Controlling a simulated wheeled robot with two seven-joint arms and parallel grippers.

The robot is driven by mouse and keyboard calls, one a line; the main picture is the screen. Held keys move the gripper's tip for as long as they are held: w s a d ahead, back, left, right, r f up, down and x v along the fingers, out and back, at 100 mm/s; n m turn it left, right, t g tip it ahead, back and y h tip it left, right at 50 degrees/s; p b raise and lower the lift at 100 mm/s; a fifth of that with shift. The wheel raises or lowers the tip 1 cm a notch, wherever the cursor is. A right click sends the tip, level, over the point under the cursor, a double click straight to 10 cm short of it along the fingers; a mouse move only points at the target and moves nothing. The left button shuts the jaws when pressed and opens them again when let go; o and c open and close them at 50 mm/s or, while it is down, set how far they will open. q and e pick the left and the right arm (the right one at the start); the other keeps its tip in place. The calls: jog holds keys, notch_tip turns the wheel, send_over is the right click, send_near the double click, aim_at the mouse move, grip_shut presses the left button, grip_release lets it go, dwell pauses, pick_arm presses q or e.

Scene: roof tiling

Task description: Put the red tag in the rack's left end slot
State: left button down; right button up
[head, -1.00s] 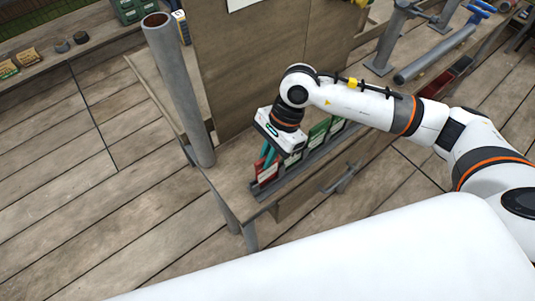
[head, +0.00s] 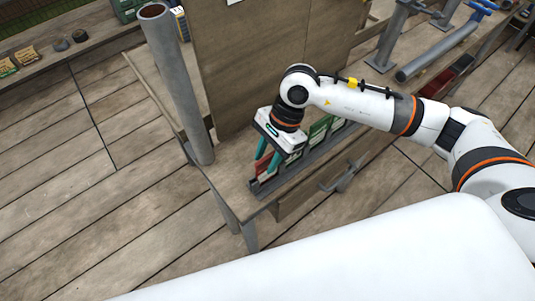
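The long grey rack (head: 312,158) lies along the front edge of the wooden bench, with several green tags (head: 318,131) standing in it. My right gripper (head: 267,165) is over the rack's left end, pointing down. Its two teal fingers are apart. A small part of the red tag (head: 263,164) shows between and behind the fingers, low down by the left end. The fingers and hand hide most of it, so I cannot tell whether it sits in the end slot or leans. My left gripper is out of view.
A grey upright pipe (head: 178,85) stands left of the rack, and a wooden panel (head: 270,60) rises behind it. Dark red items (head: 455,72) lie in a tray farther right.

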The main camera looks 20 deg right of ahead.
jog(key=shift+r, duration=0.1)
jog(key=b+v, duration=0.1)
jog(key=v, duration=1.1)
jog(key=shift+b, duration=0.3)
